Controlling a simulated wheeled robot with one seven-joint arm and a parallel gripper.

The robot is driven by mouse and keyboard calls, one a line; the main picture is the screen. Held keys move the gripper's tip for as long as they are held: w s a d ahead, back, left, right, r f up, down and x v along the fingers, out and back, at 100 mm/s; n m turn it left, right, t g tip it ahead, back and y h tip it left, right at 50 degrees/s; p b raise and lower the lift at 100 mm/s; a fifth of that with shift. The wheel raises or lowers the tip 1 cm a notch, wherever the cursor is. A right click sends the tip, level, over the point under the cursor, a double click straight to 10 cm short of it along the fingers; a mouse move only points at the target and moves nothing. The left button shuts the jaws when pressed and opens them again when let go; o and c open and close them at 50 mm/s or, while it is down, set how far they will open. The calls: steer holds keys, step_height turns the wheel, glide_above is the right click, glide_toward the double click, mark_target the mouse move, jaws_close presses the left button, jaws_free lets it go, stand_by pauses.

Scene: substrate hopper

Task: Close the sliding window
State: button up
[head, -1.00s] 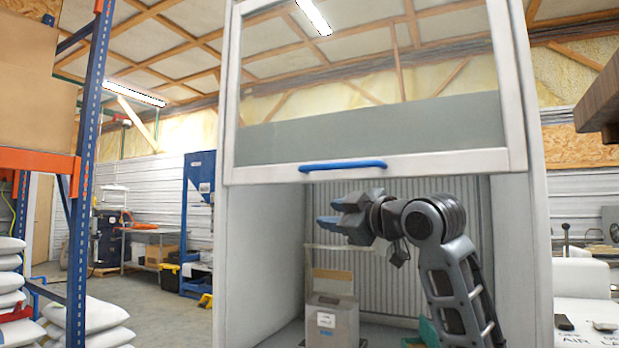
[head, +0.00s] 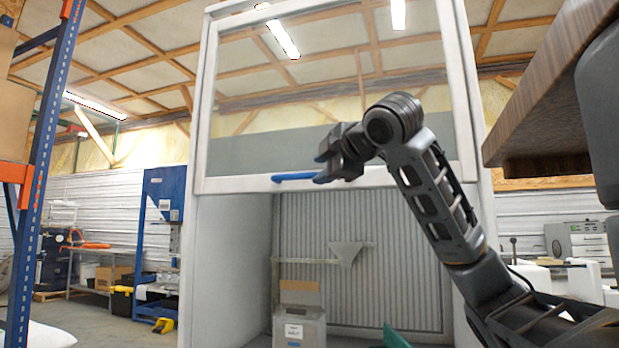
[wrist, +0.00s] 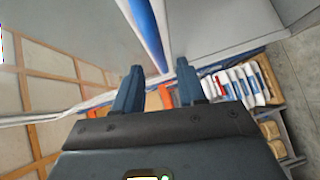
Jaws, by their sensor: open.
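The sliding window (head: 330,80) is a glass pane in a white frame, raised above an open cabinet. Its blue handle (head: 295,176) lies along the bottom rail, with its right end partly hidden by my gripper. My gripper (head: 320,168) is open at the right end of the handle, fingers pointing left. In the wrist view, the handle (wrist: 148,32) runs down from the top edge to the gap between my two fingertips (wrist: 159,66). I cannot tell whether the fingers touch it.
The cabinet opening below the window holds a grey box (head: 299,326) and a thin shelf or bar (head: 300,261). A wooden slab (head: 545,90) juts in at upper right. A blue-and-orange rack (head: 45,170) stands at left. The floor left of the cabinet looks partly clear.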

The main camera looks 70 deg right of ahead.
mark_target(313, 175)
steer(key=x, duration=0.6)
jaws_close()
stand_by(0.3)
